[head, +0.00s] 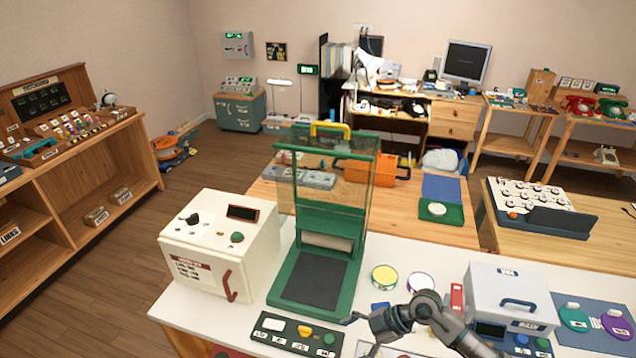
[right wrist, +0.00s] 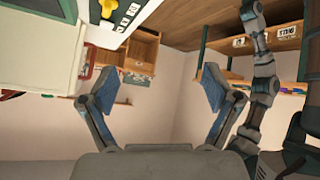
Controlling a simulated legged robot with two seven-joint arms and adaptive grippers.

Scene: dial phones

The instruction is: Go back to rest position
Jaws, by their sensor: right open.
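My right gripper (right wrist: 152,88) is open and empty in the right wrist view, its two blue-padded fingers spread wide with only wall and distant shelving seen between them. In the head view a grey arm of mine (head: 425,307) reaches in at the bottom right, over the front of the white table (head: 180,307). A thin dark tip at its left end is near the button panel (head: 297,336); whether they touch I cannot tell. My left gripper is not seen in the head view. A jointed grey arm (right wrist: 262,88) stands at the right of the wrist view, with no clear gripper.
A green press with a clear shield (head: 325,200) stands mid-table, beside a cream box with a red handle (head: 205,255). A white lidded box (head: 505,290) is close to the arm on the right. Yellow (head: 384,275) and purple-rimmed (head: 420,283) round items lie between. Floor (head: 110,265) is clear at left.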

